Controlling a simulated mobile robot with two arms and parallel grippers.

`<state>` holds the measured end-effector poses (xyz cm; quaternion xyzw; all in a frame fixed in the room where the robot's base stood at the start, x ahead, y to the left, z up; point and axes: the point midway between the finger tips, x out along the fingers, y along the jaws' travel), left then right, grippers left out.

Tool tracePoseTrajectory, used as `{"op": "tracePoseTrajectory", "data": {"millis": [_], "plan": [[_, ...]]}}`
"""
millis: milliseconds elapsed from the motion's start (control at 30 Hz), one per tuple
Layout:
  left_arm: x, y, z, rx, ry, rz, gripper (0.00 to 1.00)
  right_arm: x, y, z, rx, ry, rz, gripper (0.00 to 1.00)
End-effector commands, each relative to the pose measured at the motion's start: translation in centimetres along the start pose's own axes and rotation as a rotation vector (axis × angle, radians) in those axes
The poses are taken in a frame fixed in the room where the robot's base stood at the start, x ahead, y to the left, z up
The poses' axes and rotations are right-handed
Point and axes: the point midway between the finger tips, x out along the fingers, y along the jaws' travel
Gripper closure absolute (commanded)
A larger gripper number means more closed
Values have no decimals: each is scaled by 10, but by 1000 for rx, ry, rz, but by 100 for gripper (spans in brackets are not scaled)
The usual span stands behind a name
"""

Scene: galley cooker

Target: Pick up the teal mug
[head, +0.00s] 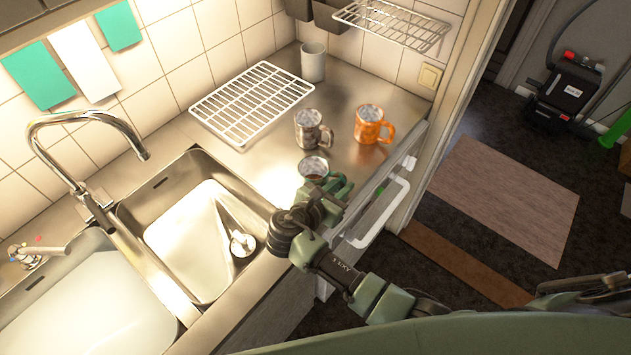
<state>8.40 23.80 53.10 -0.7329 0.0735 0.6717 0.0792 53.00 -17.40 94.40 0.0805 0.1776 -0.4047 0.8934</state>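The teal mug (314,166) stands on the steel counter near its front edge, with its rim showing and its lower part hidden behind my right gripper. A teal curved piece to its right looks like its handle, but I cannot tell this apart from the gripper for sure. My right gripper (326,190) is right at the near side of the mug, reaching in from the lower right. Its fingers are small and overlap the mug, so I cannot tell whether they touch it or are open or shut. My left gripper is not in view.
A dark grey mug (308,130) and an orange mug (369,125) stand just behind. A pale cup (313,62) is by the wall, beside a white wire rack (248,105). The sink (195,235) lies to the left.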

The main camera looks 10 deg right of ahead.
Motion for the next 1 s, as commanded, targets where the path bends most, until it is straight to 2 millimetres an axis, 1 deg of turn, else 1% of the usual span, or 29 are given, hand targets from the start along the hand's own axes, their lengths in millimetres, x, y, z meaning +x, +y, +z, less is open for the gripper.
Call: {"op": "tracePoseTrajectory", "data": {"millis": [100,600,1000], "plan": [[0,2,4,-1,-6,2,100,0,0,0,-1,1,-1,100],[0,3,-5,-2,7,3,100,0,0,-1,-2,1,-1,100],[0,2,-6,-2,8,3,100,0,-1,-1,-3,2,-2,100]]}}
